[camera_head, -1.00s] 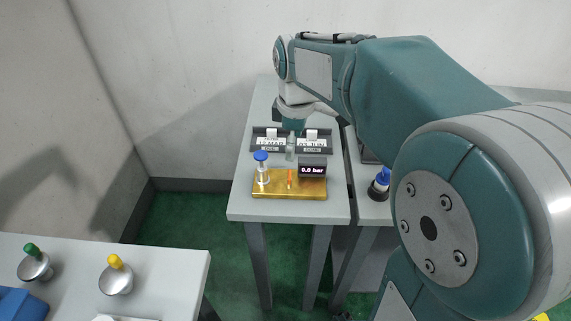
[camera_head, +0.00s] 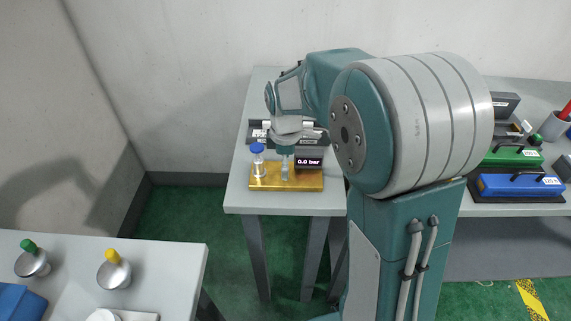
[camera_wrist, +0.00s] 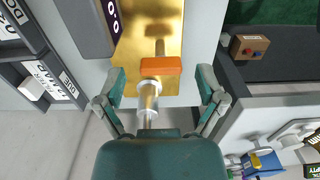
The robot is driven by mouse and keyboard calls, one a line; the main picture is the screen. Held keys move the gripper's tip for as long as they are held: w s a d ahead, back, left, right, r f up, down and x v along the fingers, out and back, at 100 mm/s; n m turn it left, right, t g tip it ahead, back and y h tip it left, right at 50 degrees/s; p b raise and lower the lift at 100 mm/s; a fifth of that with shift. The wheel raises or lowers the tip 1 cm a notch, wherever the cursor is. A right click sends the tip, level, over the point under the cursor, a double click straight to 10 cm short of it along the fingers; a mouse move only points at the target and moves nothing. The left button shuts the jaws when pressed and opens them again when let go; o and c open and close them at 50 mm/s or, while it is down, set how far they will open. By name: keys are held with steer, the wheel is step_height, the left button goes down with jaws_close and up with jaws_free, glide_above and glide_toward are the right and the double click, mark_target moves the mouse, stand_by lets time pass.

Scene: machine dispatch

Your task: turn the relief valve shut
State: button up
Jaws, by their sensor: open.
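The relief valve shows as an orange handle (camera_wrist: 160,66) over a brass plate (camera_wrist: 152,30) in the wrist view. In the head view the brass plate (camera_head: 308,185) lies on the narrow grey table, and my gripper hides the orange handle there. My gripper (camera_wrist: 160,82) is open, one finger on each side of the valve, with clear gaps to the handle. In the head view my gripper (camera_head: 285,175) points down over the plate's middle. A display (camera_head: 309,162) on the plate reads 0.0 bar.
A blue-capped post (camera_head: 257,149) stands on the plate left of my gripper. A dark labelled tray (camera_head: 256,135) lies behind the plate. Green (camera_head: 515,155) and blue (camera_head: 520,184) cases sit on the right table. The table's left front corner is bare.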

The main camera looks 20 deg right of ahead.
steer(key=shift+f, duration=0.3)
steer(key=c, duration=1.2)
steer(key=shift+o, duration=0.2)
